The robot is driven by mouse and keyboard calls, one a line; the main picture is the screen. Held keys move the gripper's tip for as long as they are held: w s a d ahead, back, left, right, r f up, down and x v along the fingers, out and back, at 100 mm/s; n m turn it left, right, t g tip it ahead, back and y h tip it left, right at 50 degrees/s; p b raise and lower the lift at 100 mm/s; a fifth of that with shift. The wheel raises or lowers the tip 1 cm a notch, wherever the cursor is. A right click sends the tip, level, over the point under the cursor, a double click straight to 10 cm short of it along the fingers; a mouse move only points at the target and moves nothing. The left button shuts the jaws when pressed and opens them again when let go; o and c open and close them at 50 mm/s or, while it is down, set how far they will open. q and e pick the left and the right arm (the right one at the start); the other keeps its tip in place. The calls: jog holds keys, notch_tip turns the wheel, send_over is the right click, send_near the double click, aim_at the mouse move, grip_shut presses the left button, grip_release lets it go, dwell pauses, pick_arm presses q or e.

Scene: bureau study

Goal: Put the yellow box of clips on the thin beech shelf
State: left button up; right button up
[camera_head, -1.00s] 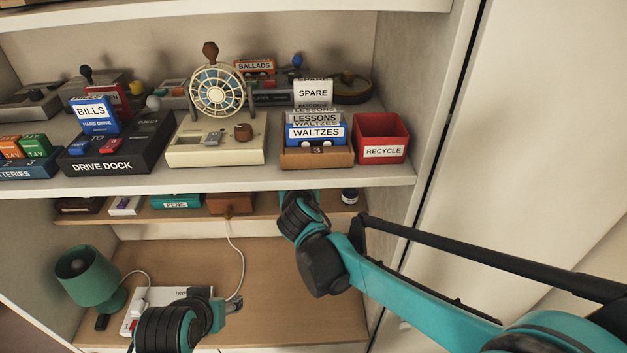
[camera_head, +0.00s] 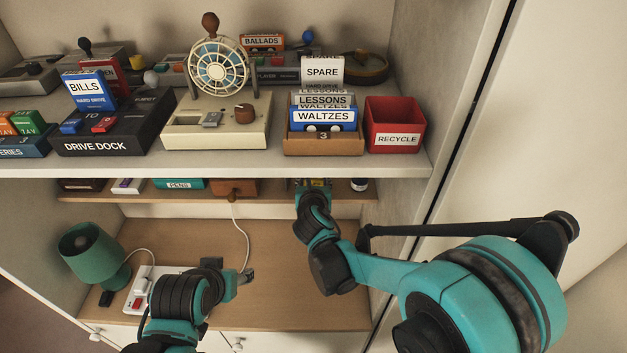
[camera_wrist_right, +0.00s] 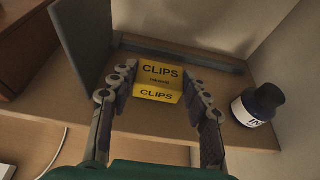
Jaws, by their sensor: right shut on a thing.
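The yellow box of clips (camera_wrist_right: 158,82) is between the two fingers of my right gripper (camera_wrist_right: 158,90), which is shut on it. The box is level, over the thin beech shelf (camera_wrist_right: 150,122); I cannot tell whether it touches the board. In the head view the thin beech shelf (camera_head: 277,191) runs just below the white shelf. My right gripper (camera_head: 313,184) reaches in under the white shelf's edge there, and the box is mostly hidden. My left gripper (camera_head: 246,276) is low over the desk board; its jaw opening is unclear.
An ink bottle (camera_wrist_right: 258,104) stands right of my right gripper. A brown box (camera_wrist_right: 32,42) and a dark upright panel (camera_wrist_right: 84,42) are to the left. The loaded white shelf (camera_head: 215,164) is close overhead. A green lamp (camera_head: 90,252) and power strip (camera_head: 150,285) stand lower left.

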jog(key=shift+f, duration=0.2)
jog(key=o, duration=1.2)
jog(key=shift+c, duration=0.2)
jog(key=shift+r, duration=0.15)
jog(key=shift+s+r, duration=0.15)
jog(key=shift+s, duration=0.1)
jog(key=v, duration=1.1)
jog(key=shift+s+p, duration=0.25)
jog(key=shift+p, duration=0.15)
